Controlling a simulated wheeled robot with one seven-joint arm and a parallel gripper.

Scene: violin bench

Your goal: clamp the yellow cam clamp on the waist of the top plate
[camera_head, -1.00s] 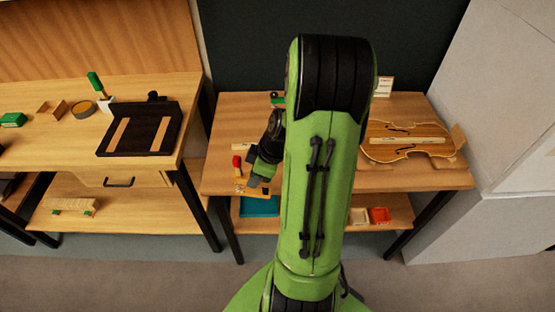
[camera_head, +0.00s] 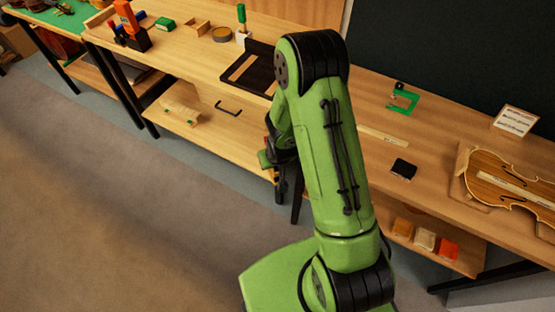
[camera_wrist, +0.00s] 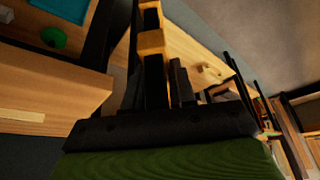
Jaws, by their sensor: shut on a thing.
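The violin top plate (camera_head: 487,188) lies flat at the right end of the right bench in the head view, with a pale strip along its middle. My gripper (camera_head: 268,158) is at the left end of that bench, far from the plate and partly hidden by my arm. In the wrist view my gripper (camera_wrist: 157,95) is shut on the yellow cam clamp (camera_wrist: 152,42), whose yellow parts sit on a dark bar. The lower part of the clamp is hidden between the fingers. A small bit of yellow shows below the gripper in the head view.
The right bench (camera_head: 440,150) holds a black box (camera_head: 403,168), a green clamp-like item (camera_head: 403,100) and a small sign (camera_head: 515,121). The left bench (camera_head: 190,55) holds a dark tray (camera_head: 250,75) and several tools. Open floor (camera_head: 110,190) lies at the left front.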

